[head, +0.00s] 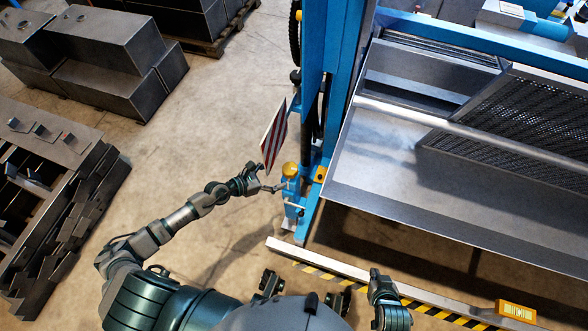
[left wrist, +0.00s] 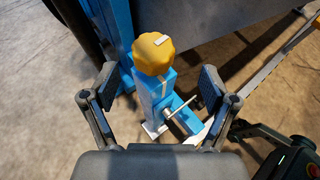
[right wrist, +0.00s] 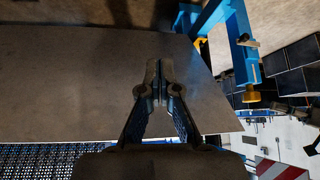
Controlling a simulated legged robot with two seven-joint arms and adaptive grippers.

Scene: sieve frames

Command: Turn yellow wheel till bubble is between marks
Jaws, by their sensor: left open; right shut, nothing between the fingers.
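The yellow wheel (head: 290,170) is a lobed knob on top of a blue post at the foot of the blue frame. In the left wrist view the yellow wheel (left wrist: 152,56) carries a pale mark and shows beyond and between the spread fingers. My left gripper (head: 272,182) is open beside the wheel; I see no contact. A yellow block with a small window (head: 515,311), looking like a spirit level, sits on the rail at lower right; its bubble and marks are too small to read. My right gripper (right wrist: 158,72) is shut and empty, pointing toward a grey panel.
The blue post (left wrist: 158,92) has a thin side bar near my left gripper's right finger. A red-and-white striped board (head: 274,138) stands close above my left gripper. A large grey tray (head: 400,185) fills the right. Dark metal blocks (head: 110,40) lie at left, with clear floor between.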

